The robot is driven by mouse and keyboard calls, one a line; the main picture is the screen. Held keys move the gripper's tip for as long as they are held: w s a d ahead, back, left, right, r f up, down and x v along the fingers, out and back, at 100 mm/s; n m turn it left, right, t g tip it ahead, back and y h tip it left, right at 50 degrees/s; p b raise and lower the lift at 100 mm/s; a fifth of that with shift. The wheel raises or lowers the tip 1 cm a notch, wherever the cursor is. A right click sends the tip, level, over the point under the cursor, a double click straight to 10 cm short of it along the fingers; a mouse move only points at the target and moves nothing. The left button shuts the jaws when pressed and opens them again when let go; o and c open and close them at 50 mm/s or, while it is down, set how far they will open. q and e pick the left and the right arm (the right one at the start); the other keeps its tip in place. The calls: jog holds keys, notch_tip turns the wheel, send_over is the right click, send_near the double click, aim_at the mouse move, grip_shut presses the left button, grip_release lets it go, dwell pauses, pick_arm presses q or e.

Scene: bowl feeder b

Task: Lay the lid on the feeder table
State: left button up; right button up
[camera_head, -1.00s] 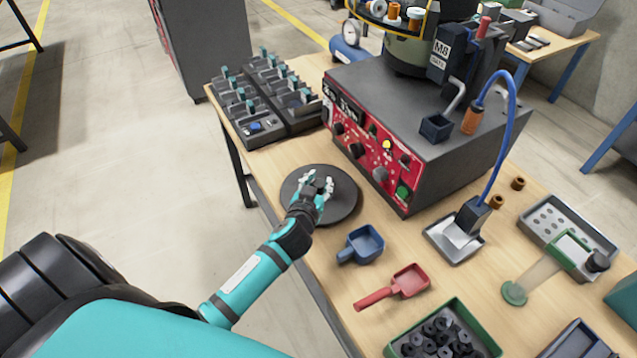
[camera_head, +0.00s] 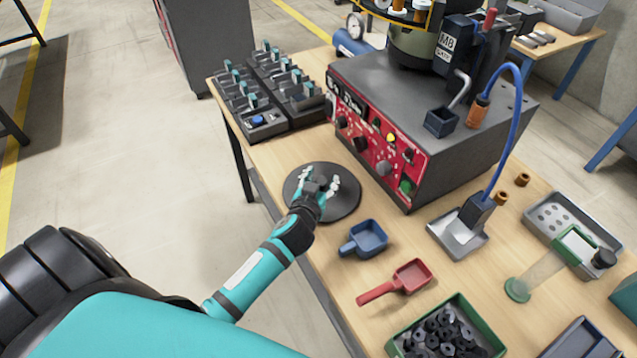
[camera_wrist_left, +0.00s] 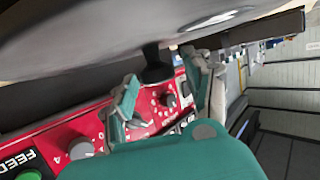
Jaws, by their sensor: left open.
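The lid (camera_head: 345,206) is a dark round disc with a small knob. It lies flat on the wooden feeder table (camera_head: 300,152), near the front edge, left of the blue scoop. My left gripper (camera_head: 321,184) is over the middle of the lid, its fingers spread on either side of the knob. In the left wrist view the lid (camera_wrist_left: 85,40) fills the upper left, and the dark knob (camera_wrist_left: 157,68) sits between the open fingers of my left gripper (camera_wrist_left: 163,90). Whether a finger touches the knob is unclear. My right gripper is not in view.
The grey feeder box (camera_head: 430,105) with its red panel stands close behind the lid. A blue scoop (camera_head: 366,238), a red scoop (camera_head: 410,275) and a green bin (camera_head: 450,335) of black parts lie to the right. Dark racks (camera_head: 265,95) stand at the far left.

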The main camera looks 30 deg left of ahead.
pick_arm(q)
jog(key=v, duration=0.8)
jog(key=r+v, duration=0.1)
jog(key=v, duration=0.3)
